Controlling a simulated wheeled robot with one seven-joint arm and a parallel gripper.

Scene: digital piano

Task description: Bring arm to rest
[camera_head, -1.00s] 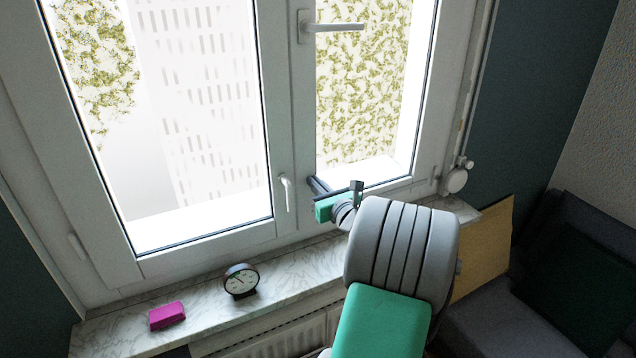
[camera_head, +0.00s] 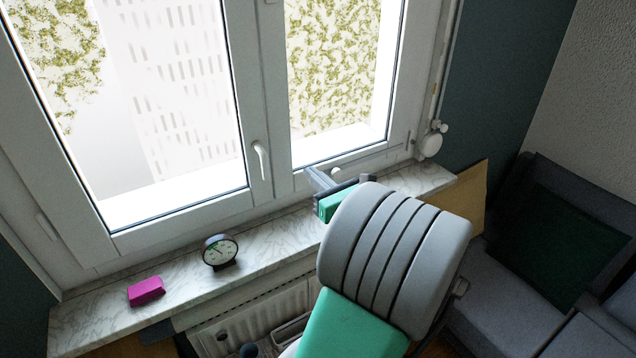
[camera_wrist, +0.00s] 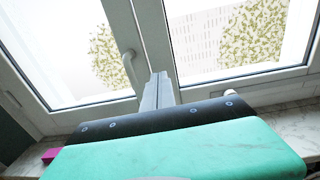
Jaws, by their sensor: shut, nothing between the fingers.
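My gripper (camera_head: 320,180) is in front of the window's lower frame, above the marble sill, with its fingers pointing toward the window. Its fingers are together and hold nothing. In the wrist view my gripper (camera_wrist: 158,88) points at the window frame between the two panes. My arm is raised and bent, and its thick grey and green links hide part of the sill and the radiator.
The window (camera_head: 170,110) is shut. On the marble sill (camera_head: 185,272) stand a round black clock (camera_head: 220,251) and a magenta block (camera_head: 146,291). A radiator (camera_head: 255,318) is below. A grey sofa (camera_head: 520,300) with a dark cushion (camera_head: 575,245) is at the right.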

